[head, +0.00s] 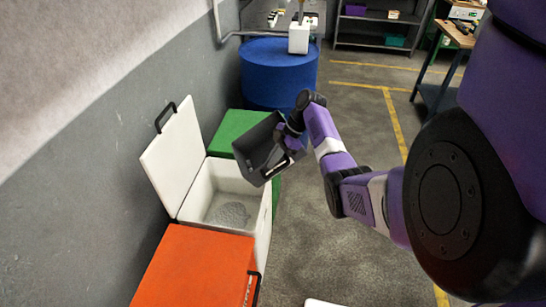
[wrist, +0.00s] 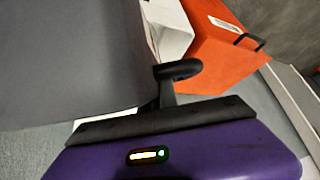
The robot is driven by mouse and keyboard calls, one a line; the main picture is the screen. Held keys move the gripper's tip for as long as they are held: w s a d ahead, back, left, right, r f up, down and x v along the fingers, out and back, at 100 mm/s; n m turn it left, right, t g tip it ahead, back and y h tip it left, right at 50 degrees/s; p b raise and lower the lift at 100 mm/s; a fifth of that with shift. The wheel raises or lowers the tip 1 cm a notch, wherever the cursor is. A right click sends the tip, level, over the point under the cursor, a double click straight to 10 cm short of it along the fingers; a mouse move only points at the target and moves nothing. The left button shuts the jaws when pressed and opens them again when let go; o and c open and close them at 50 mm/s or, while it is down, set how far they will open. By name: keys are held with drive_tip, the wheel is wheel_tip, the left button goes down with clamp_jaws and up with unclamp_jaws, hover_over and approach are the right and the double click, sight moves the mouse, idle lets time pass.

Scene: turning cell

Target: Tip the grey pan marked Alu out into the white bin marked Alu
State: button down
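In the wrist view the pan (wrist: 65,60) fills the left, beside a black finger (wrist: 178,72). The white bin (head: 262,228) stands with its lid (head: 174,158) open, grey chips (head: 230,214) on its floor. No Alu mark is readable.
A shut orange bin (head: 195,268) stands in front of the white bin and also shows in the wrist view (wrist: 215,55). A green bin (head: 231,128) and a blue drum (head: 278,75) stand behind.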

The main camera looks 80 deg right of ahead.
sight(254, 171)
drive_tip(key=shift+w+a+r+g+h+p, duration=0.1)
drive_tip(key=shift+r+g+h+p, duration=0.2)
drive_tip(key=shift+r+g+p, duration=0.3)
drive_tip(key=shift+w+a+g+h+p, duration=0.65)
drive_tip(key=shift+w+g+p, duration=0.25)
drive_tip(key=shift+p, duration=0.15)
drive_tip(key=shift+w+a+f+g+h, duration=0.2)
drive_tip(key=shift+w+a+g+h, duration=0.15)
drive_tip(key=shift+w+g+h, duration=0.45)
drive_tip(key=shift+w+a+f+g+h+b, duration=0.25)
drive_tip(key=shift+w+a+g+h+b, duration=0.2)
drive_tip(key=shift+g+b, duration=0.4)
drive_tip(key=shift+w+a+r+g+p, duration=0.15)
drive_tip(key=shift+w+a+g+p, duration=0.05)
drive_tip(key=shift+w+g+p, duration=0.15)
drive_tip(key=shift+w+a+g+h, duration=0.2)
drive_tip(key=shift+w+g+h, duration=0.1)
drive_tip(key=shift+h, duration=0.1)
drive_tip(key=shift+w+a+f+g+h+b, duration=0.4)
drive_tip(key=shift+w+g+b, duration=0.15)
drive_tip(key=shift+w+g, duration=0.05)
drive_tip(key=shift+w+a+f+g+h+b, duration=0.4)
drive_tip(key=shift+w+g+b, duration=0.1)
drive_tip(key=shift+w+g, duration=0.1)
drive_tip(key=w+a+f+g+h+b, duration=0.3)
drive_tip(key=w+g+b, duration=0.2)
drive_tip(key=b, duration=0.8)
drive_tip(key=shift+a+h, duration=0.3)
